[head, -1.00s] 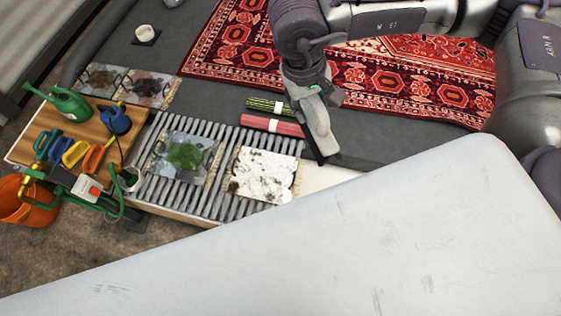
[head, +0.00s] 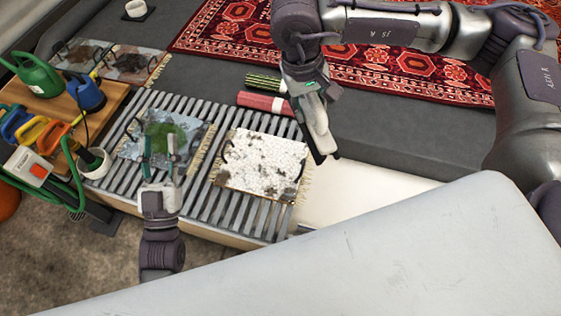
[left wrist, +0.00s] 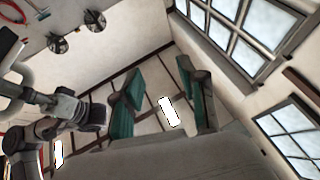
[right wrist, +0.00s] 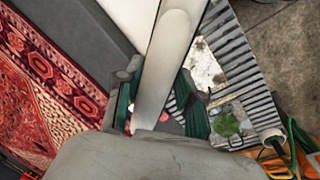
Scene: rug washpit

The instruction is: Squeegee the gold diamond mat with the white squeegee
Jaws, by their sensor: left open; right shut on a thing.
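My right gripper (head: 308,95) is shut on a pale, long thing, likely the white squeegee (head: 318,128), with a dark lower end. It hangs just right of the slatted rack. In the right wrist view the white squeegee (right wrist: 168,65) runs between the green-padded fingers. My left gripper (head: 160,148) is open and empty, in front of or over a mat with a green blob (head: 128,150). A pale mat with dark grime and fringe (head: 262,160) lies on the rack. I cannot tell which mat is the gold diamond one; grime hides the patterns.
The slatted rack (head: 207,195) holds both mats. Two grimy mats (head: 133,64) lie behind it. A wooden board (head: 95,105) at left carries a green watering can (head: 35,73) and coloured tools. Red and green rolls (head: 265,103) lie behind the rack. A patterned rug (head: 225,30) spreads beyond.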

